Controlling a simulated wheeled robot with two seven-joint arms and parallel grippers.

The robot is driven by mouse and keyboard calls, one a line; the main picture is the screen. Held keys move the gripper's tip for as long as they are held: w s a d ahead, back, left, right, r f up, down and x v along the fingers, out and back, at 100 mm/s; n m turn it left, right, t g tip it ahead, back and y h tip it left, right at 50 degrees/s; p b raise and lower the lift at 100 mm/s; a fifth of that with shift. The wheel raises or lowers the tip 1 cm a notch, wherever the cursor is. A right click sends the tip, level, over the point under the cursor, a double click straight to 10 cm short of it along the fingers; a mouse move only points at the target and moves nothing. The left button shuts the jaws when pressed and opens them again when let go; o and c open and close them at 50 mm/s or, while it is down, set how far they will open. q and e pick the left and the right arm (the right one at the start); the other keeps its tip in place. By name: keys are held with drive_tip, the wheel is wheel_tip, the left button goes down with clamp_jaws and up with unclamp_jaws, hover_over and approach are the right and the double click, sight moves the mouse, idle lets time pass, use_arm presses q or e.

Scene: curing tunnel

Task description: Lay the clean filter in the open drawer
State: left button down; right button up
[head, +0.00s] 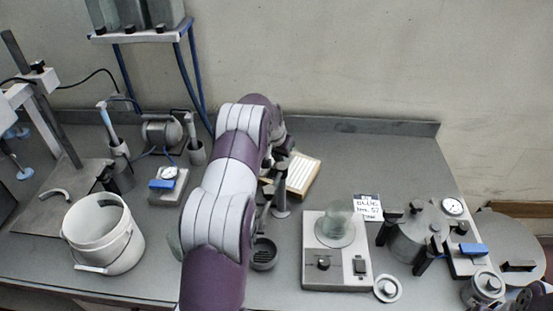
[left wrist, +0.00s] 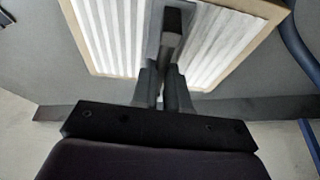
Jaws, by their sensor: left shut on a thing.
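The filter is a flat panel with white pleats and a tan frame. In the head view the filter (head: 302,174) shows behind my left arm, near the middle of the bench. In the left wrist view the filter (left wrist: 110,35) fills much of the upper part. My left gripper (left wrist: 165,85) is shut on it by a dark bar across its middle. In the head view the left gripper (head: 279,150) is largely hidden by my own arm. I see no open drawer in either view. My right gripper is not in view.
A white bucket (head: 103,240) stands at the front left. A hotplate (head: 321,270) with a glass beaker (head: 338,222) stands right of centre. A metal pot (head: 412,238) with black clamps is farther right. A small round cup (head: 263,256) sits beside my arm. The back right of the bench is clear.

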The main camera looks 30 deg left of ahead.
use_arm(q)
drive_tip(key=shift+f, duration=1.3)
drive_tip(key=c, duration=1.1)
unclamp_jaws()
drive_tip(key=shift+s+d+r, duration=0.1)
drive_tip(key=shift+c, duration=0.2)
